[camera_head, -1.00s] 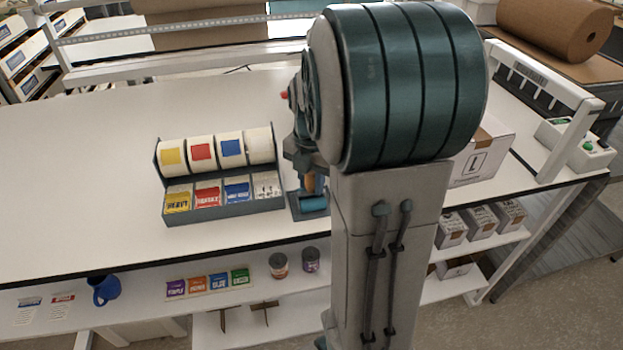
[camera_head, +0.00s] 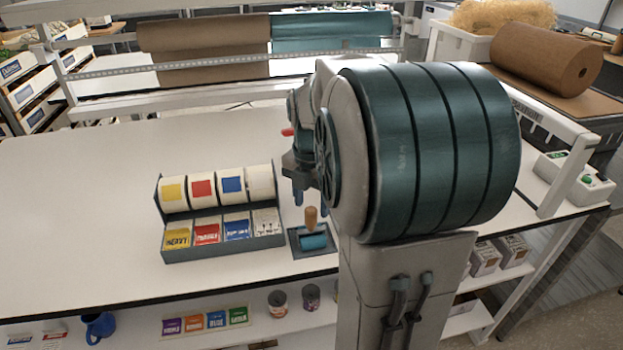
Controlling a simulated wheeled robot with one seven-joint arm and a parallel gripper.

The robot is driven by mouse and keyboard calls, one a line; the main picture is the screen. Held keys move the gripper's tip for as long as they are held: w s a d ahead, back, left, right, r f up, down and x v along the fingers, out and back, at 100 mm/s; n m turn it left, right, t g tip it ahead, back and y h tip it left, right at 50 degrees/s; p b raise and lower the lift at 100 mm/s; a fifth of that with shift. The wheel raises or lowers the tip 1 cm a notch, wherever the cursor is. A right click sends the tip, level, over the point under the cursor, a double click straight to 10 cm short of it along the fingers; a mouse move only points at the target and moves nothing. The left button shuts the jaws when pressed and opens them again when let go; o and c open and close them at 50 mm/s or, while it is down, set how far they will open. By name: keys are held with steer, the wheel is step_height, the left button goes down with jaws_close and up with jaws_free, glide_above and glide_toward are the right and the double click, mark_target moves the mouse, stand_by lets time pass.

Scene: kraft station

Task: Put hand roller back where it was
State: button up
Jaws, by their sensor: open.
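The hand roller has a blue roller body (camera_head: 313,241) and an upright wooden handle (camera_head: 311,217). It stands on a small dark grey pad (camera_head: 325,249) just right of the label dispenser. My gripper (camera_head: 310,197) is open and points down just above the handle, its blue fingertips spread apart. It looks clear of the handle, with nothing visible between the fingers. My arm hides the table to the right of the roller.
The grey dispenser (camera_head: 222,253) with label rolls and coloured card packs stands left of the pad. The white table (camera_head: 80,210) is clear farther left. A shelf below holds a blue mug (camera_head: 99,327) and several small boxes and cans.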

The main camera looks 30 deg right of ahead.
step_height(320, 180, up, 6)
steer(key=shift+r, duration=0.3)
steer(key=shift+s+a, duration=0.1)
steer(key=shift+a, duration=0.05)
steer(key=shift+s+a+m, duration=0.2)
steer(key=shift+a+m, duration=0.15)
steer(key=shift+m, duration=0.35)
steer(key=s+a+f+m+t, duration=0.1)
steer(key=s+a+f+m, duration=0.2)
steer(key=m, duration=0.8)
steer(key=s+a+f+m+t, duration=0.2)
steer(key=s+a+f+m, duration=0.2)
steer(key=s+a+m, duration=0.4)
steer(key=shift+s+f+m, duration=0.15)
steer(key=shift+s+m, duration=0.4)
steer(key=shift+m, duration=1.15)
